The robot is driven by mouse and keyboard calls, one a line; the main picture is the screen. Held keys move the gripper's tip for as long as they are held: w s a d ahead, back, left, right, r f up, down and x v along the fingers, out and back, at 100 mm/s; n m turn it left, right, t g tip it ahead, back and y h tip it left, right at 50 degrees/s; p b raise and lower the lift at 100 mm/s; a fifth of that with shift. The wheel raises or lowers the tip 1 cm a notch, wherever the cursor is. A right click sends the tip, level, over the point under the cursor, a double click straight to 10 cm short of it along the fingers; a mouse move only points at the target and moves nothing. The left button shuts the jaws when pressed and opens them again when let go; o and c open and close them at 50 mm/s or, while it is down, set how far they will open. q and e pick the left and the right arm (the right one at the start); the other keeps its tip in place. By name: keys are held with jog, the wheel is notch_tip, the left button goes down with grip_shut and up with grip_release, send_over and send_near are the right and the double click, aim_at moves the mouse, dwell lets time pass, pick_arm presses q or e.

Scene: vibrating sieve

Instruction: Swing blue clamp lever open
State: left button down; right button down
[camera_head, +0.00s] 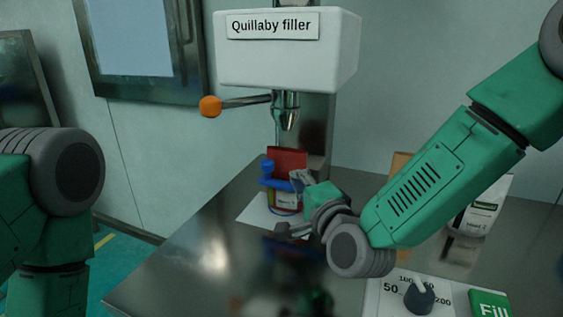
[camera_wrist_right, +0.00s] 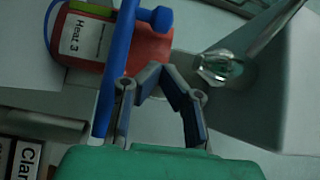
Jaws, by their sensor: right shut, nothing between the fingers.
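The blue clamp lever (camera_wrist_right: 116,60) crosses the right wrist view as a long bar beside a red container (camera_wrist_right: 83,35) labelled "Heat 3". A blue knob (camera_wrist_right: 160,18) sits by its upper end. In the head view the blue clamp (camera_head: 267,170) is around the container (camera_head: 285,199), below the filler nozzle. My right gripper (camera_wrist_right: 158,74) is shut and empty, just right of the lever; its left finger lies close against the bar, and I cannot tell whether they touch. In the head view the right gripper (camera_head: 301,178) is at the container's right side. My left gripper is out of view.
The white "Quillaby filler" (camera_head: 285,60) overhangs the container, with an orange-knobbed lever (camera_head: 210,106) to its left. A dial (camera_head: 419,297) and a green "Fill" button (camera_head: 489,304) are at front right. A white bag (camera_head: 484,212) stands behind my right arm.

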aim_at(273, 155)
jog(key=x, duration=0.4)
jog(key=a+x, duration=0.1)
jog(key=x, duration=0.3)
jog(key=shift+s+b, duration=0.1)
jog(key=shift+b, duration=0.25)
jog(key=shift+w+d, duration=0.15)
jog(key=shift+w, duration=0.05)
jog(key=shift+d, duration=0.1)
jog(key=shift+a, duration=0.2)
